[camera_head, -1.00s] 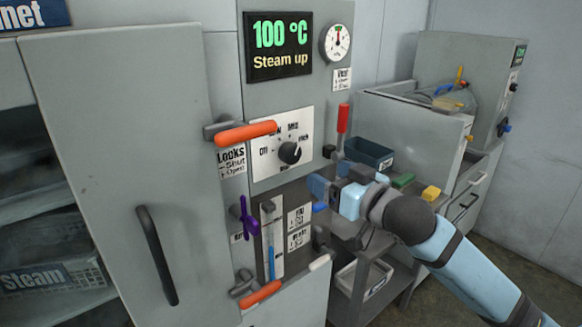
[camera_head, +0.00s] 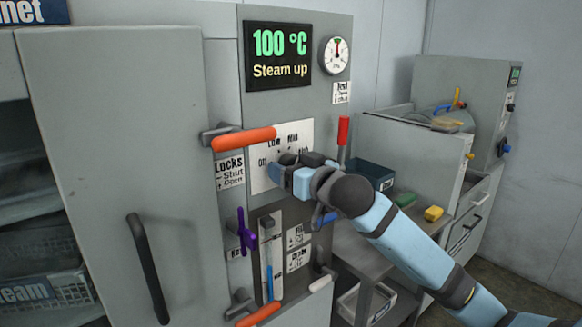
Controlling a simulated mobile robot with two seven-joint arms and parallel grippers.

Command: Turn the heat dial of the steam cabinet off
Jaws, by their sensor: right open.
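The steam cabinet (camera_head: 120,150) stands at the left, its door closed. Its panel shows a dark display (camera_head: 277,50) reading 100 °C, Steam up. The white dial plate (camera_head: 262,182) carries the marks Off, Low, Mid and High. The heat dial's black knob is hidden behind my right gripper (camera_head: 280,168), so its present setting cannot be read. My right gripper is open, with its fingertips at the lower middle of the plate, at the knob's place. Whether the fingers touch the knob cannot be told. My left gripper is not in view.
An orange lock handle (camera_head: 244,139) sticks out just left of the plate. A red-handled lever (camera_head: 343,132) stands upright to the right. A purple handle (camera_head: 245,232) and another orange handle (camera_head: 258,314) are below. A cart (camera_head: 365,245) stands at the right.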

